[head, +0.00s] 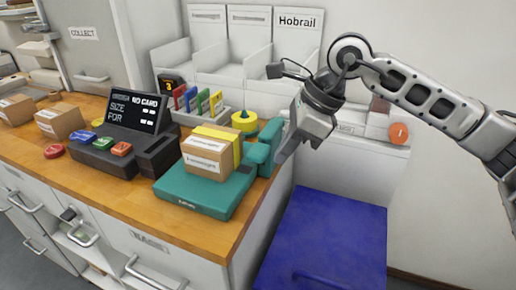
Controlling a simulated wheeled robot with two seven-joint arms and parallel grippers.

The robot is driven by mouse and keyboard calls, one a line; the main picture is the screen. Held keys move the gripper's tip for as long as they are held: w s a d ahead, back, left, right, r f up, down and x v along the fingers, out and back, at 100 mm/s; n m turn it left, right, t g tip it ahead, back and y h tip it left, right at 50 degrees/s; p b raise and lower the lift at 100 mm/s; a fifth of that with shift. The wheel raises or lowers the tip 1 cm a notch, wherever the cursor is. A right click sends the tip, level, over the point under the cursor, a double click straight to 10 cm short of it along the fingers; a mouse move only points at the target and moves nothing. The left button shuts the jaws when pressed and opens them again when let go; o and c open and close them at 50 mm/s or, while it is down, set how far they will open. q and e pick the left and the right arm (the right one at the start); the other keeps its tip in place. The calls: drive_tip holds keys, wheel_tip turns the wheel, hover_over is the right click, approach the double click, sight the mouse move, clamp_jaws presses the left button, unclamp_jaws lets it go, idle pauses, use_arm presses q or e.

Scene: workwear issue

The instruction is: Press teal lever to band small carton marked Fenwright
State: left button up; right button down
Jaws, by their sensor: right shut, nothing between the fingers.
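A small brown carton (203,158) sits on the teal banding machine (200,196) on the wooden counter. Its white labels seem to read Fenwright, though the print is small. A yellow strip (237,148) runs over the carton's top and down its right side. The teal lever (266,148) stands at the machine's right end, beside the carton. My right gripper (284,154) is shut and empty, its fingers pointing down and left close to the lever's right side. I cannot tell whether they touch. My left gripper is out of view.
A card terminal (130,125) with coloured buttons stands left of the machine. A yellow tape roll (245,120) and coloured cards (197,103) are behind it. More cartons (60,121) lie at far left. A blue-topped surface (330,235) is right of the counter. White bins line the back.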

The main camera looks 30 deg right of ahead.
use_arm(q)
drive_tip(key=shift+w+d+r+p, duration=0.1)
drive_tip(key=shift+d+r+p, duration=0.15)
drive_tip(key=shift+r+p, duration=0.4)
use_arm(e)
drive_tip(key=v, duration=1.6)
drive_tip(key=shift+f, duration=0.1)
